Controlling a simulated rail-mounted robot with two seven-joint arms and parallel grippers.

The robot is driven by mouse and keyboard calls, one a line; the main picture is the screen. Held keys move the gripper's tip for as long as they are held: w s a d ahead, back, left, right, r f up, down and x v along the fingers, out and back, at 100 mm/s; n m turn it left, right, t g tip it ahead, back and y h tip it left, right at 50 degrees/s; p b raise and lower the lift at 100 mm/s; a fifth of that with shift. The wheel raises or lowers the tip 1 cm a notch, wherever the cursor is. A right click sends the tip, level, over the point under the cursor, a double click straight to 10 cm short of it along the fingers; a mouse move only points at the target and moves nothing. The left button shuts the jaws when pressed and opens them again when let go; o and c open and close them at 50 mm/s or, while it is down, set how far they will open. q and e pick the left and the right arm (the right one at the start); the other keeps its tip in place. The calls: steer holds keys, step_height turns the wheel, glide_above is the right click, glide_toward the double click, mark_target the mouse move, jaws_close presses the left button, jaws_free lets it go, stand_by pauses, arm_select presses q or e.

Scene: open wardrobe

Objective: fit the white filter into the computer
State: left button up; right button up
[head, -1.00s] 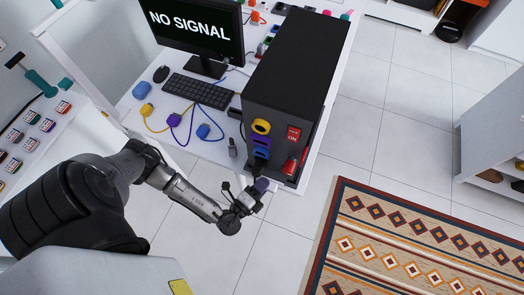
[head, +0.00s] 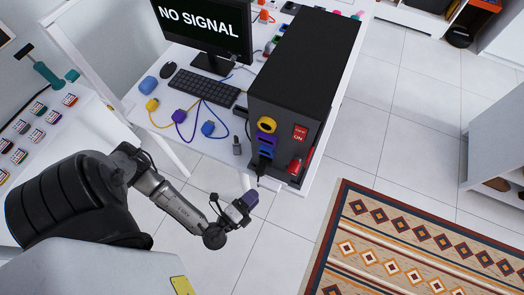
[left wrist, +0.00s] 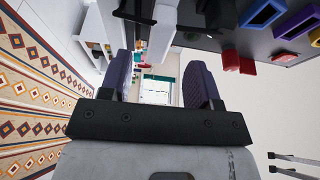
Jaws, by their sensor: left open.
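The computer (head: 302,62) is a tall black tower at the right end of the white desk. I cannot make out a white filter in either view. My left gripper (head: 246,201) is open below and in front of the computer, apart from it. In the left wrist view its two purple-grey fingers (left wrist: 160,78) stand apart with nothing visible between them. The computer front (left wrist: 245,38) shows along the top there. My right gripper is not in view.
A red switch panel (head: 299,132) and red knob (head: 295,165) sit on the computer's front right. Yellow, purple and blue plugs with cables lie by the keyboard (head: 202,87). A monitor (head: 205,27) stands behind. Floor before the desk is clear up to the patterned rug (head: 420,235).

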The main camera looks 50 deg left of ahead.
arm_select(q)
steer(key=s+d, duration=0.1)
steer(key=s, duration=0.6)
steer(key=shift+b, duration=0.45)
steer(key=shift+d, duration=0.1)
